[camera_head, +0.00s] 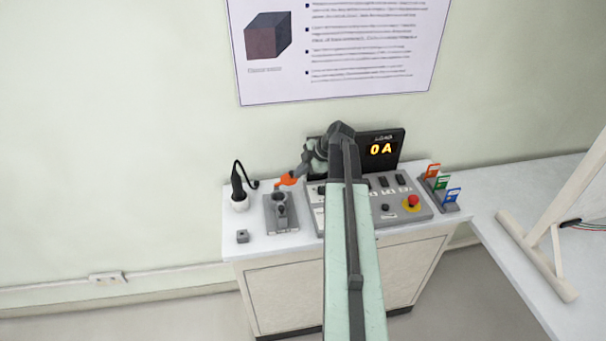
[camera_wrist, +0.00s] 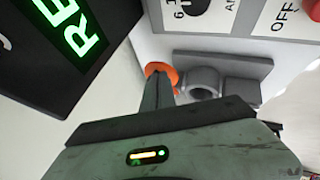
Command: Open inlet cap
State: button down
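A grey inlet block (camera_head: 268,225) stands on the white bench, left of the control panel. A rounded grey part, which may be its cap, is on top; I cannot tell whether it is closed. In the wrist view, the grey block (camera_wrist: 220,62) carries a round grey piece (camera_wrist: 203,82). My gripper (camera_head: 286,180) has orange fingertips and is just behind and above the block in the head view. In the wrist view, the orange tip (camera_wrist: 160,70) is close beside the round piece. Contact and finger spacing cannot be told.
A black plug (camera_head: 237,185) with a cable stands in a white holder at left. Coloured tags (camera_head: 442,183) stand at right.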

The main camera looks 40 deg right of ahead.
jog(key=shift+w+a, duration=0.25)
jog(key=shift+w, duration=0.05)
jog(key=shift+a, duration=0.1)
jog(key=shift+s+a, duration=0.6)
